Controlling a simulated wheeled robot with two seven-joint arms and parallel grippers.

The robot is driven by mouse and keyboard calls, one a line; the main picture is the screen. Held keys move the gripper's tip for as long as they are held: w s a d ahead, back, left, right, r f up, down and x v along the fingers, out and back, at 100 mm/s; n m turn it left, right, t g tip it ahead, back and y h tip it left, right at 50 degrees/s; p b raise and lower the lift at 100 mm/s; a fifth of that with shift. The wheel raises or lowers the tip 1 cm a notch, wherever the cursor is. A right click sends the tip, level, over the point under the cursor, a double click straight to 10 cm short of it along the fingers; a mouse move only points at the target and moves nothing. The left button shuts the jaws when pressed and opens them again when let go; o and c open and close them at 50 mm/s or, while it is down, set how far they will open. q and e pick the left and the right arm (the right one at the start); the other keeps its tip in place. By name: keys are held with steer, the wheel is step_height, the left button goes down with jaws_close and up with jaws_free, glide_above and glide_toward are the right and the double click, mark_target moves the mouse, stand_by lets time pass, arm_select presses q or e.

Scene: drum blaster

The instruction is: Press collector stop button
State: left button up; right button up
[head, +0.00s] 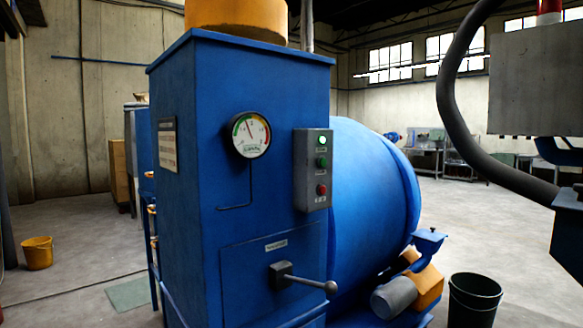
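A blue collector cabinet (185,215) stands upright close in front of me, left of the picture's middle. A grey control box (312,170) is fixed at the right side of its front face. The box carries a pale lit lamp (322,141) at the top, a green button (322,162) in the middle and a red button (322,190) at the bottom. The labels by them are too small to read. Nothing covers the buttons. Neither of my grippers shows in the head view.
A round gauge (250,135) sits left of the box. A lever handle (308,284) sticks out below it. A big blue drum (370,200) stands behind the cabinet. A dark bucket (473,300) is at right, a yellow bucket (37,253) at left. A thick hose (452,110) hangs at right.

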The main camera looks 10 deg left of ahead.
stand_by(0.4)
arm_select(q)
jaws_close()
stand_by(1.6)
